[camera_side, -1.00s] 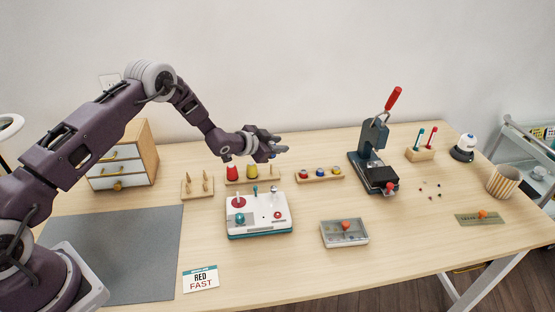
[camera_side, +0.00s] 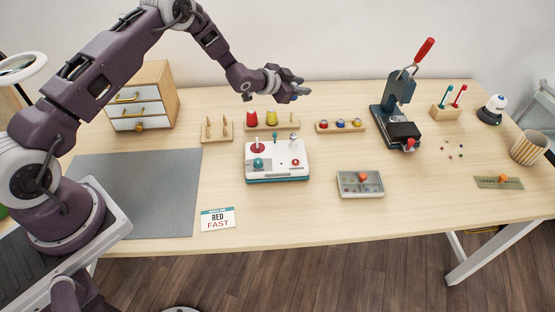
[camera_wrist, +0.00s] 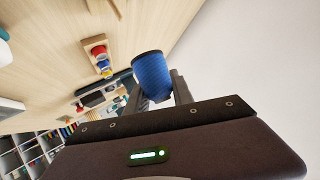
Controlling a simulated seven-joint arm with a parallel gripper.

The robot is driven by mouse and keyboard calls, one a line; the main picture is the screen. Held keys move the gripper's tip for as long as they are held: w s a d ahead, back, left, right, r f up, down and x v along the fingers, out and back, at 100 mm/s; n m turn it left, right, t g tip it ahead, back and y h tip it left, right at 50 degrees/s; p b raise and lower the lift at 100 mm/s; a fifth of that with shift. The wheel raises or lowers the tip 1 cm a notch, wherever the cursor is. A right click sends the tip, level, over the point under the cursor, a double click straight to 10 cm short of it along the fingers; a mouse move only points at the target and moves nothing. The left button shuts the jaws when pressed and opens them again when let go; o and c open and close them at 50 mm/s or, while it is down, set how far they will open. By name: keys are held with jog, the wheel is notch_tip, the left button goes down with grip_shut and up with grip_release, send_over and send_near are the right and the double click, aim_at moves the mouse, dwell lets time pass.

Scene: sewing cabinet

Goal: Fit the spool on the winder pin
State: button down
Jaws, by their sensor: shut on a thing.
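My gripper (camera_side: 297,93) is shut on a blue spool. The spool (camera_wrist: 152,75) shows as a ribbed blue cylinder between the fingers in the wrist view; in the side view it is small and partly hidden by the fingers. My gripper holds it in the air above and behind the winder, near the spool rack. The winder (camera_side: 262,177) is a white box with a teal base on the desk. A red disc, a teal knob, a lever and a small upright metal part are on its top; I cannot tell clearly which part is the pin.
A rack with a red spool (camera_side: 252,119) and a yellow spool (camera_side: 271,117) stands behind the winder. A peg board (camera_side: 217,138) is left, a bobbin tray (camera_side: 322,128) and press (camera_side: 392,100) right. The desk before the winder is free.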

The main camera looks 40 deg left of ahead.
jog(key=s+d, duration=0.1)
jog(key=s, duration=0.6)
jog(key=n+h, duration=0.1)
send_over(266, 145)
jog(key=shift+a+f, duration=0.1)
jog(key=shift+f, duration=0.5)
jog(key=shift+f, duration=1.9)
dwell(4.2)
